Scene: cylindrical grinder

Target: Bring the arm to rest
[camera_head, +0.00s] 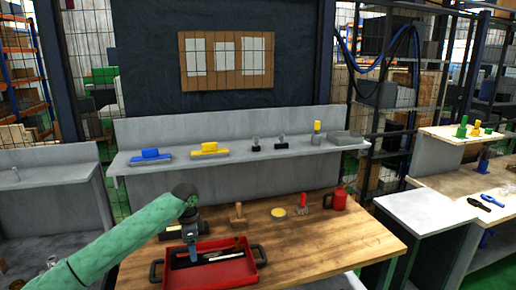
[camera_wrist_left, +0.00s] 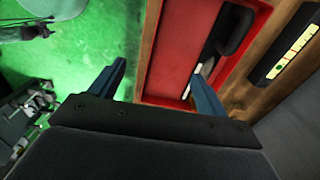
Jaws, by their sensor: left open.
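My left arm (camera_head: 118,240), in a green cover, reaches in from the left in the head view. Its left gripper (camera_head: 193,254) points down at the left part of a red tray (camera_head: 238,277) on the wooden table. In the left wrist view the two blue fingers of the left gripper (camera_wrist_left: 157,86) stand wide apart with nothing between them. My right gripper is in neither view.
The wooden table (camera_head: 345,247) also holds a wooden-handled tool (camera_head: 238,216), a yellow dish (camera_head: 278,213), a red brush (camera_head: 302,206) and a red mug (camera_head: 338,199). A grey shelf (camera_head: 225,165) stands behind. The table's right part is clear.

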